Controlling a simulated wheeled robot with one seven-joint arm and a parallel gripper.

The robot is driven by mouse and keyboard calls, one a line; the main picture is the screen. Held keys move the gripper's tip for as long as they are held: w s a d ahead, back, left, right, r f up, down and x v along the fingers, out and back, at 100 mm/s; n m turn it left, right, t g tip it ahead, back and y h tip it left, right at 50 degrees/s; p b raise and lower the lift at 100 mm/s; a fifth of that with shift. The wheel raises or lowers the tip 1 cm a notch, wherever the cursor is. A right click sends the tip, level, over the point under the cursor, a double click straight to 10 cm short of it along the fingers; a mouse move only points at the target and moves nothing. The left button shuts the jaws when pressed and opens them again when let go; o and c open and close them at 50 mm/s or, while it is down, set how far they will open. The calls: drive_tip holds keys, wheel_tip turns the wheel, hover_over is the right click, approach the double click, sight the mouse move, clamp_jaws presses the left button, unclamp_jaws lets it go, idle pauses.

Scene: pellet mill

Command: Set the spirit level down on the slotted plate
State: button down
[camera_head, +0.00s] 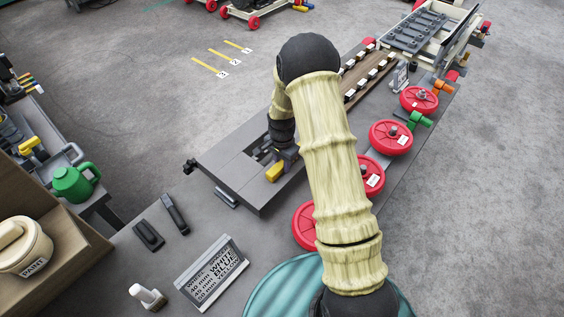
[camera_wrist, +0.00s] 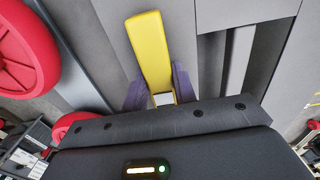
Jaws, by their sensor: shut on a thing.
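In the head view, the yellow level (camera_head: 274,172) shows below my gripper (camera_head: 283,157), over a long grey bench top (camera_head: 232,168). Under it, the wrist view shows grey plate surfaces (camera_wrist: 242,13) with dark gaps between them. I cannot tell for certain which surface is the slotted plate, or whether the level touches it. My arm hides part of the bench in the head view.
Red wheels (camera_head: 390,138) line the bench's right side, with a green-handled part (camera_head: 418,121) near one. A wooden strip with white blocks (camera_head: 366,75) lies beyond the gripper. A lettered sign (camera_head: 212,272), a dark block (camera_head: 148,236) and a green can (camera_head: 74,182) are at lower left.

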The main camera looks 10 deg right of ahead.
drive_tip(key=shift+f, duration=0.15)
idle(0.3)
unclamp_jaws()
idle(0.5)
drive_tip(key=shift+r+p, duration=2.75)
drive_tip(key=shift+r, duration=1.8)
